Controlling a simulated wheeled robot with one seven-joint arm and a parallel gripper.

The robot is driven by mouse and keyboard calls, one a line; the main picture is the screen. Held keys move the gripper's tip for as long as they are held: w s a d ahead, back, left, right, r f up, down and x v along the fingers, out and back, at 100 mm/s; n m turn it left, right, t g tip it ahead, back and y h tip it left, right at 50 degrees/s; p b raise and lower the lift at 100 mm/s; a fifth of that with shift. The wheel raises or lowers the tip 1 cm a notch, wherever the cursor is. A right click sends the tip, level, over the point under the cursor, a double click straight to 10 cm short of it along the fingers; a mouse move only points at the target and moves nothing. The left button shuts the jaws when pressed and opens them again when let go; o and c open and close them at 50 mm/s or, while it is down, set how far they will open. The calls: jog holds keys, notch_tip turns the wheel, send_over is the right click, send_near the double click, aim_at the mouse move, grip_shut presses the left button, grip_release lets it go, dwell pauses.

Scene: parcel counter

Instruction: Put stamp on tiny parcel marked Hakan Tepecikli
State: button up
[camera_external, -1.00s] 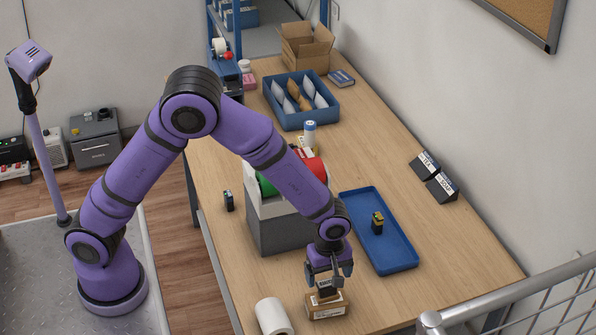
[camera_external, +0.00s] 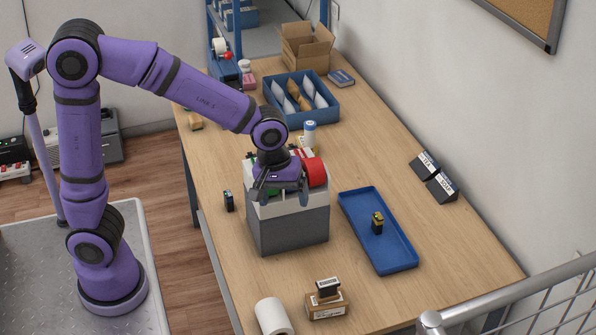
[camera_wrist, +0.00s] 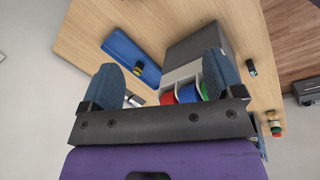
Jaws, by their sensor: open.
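A dark stamp with a pale label on top (camera_external: 328,287) stands on a small brown parcel (camera_external: 327,308) at the front of the counter. The parcel has a white label on its front, too small to read. My gripper (camera_external: 283,190) is open and empty, in front of and above the grey box of tape rolls, up and away from the parcel. Its two blue fingers (camera_wrist: 160,72) stand wide apart in the wrist view. I cannot make out the stamp and parcel in the wrist view.
A blue tray (camera_external: 350,215) holds a black-and-yellow stamp (camera_external: 377,222). A grey box (camera_external: 290,232) with tape rolls stands mid-counter. A white roll (camera_external: 272,316) lies left of the parcel. A small black stamp-like item (camera_external: 229,201) stands left of the box.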

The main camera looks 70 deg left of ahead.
jog(key=s+a+r+m+t, duration=0.1)
jog(key=s+a+r+m, duration=0.2)
jog(key=s, duration=0.5)
jog(key=s+a+r+m+t, duration=0.1)
jog(key=s+a+r+m, duration=0.2)
jog(key=s+m, duration=0.2)
jog(key=s+a+r+m+t+y, duration=0.1)
jog(key=s+a+r+m, duration=0.2)
jog(key=s, duration=0.7)
jog(key=shift+s+m+t, duration=0.3)
jog(key=shift+s+m, duration=0.1)
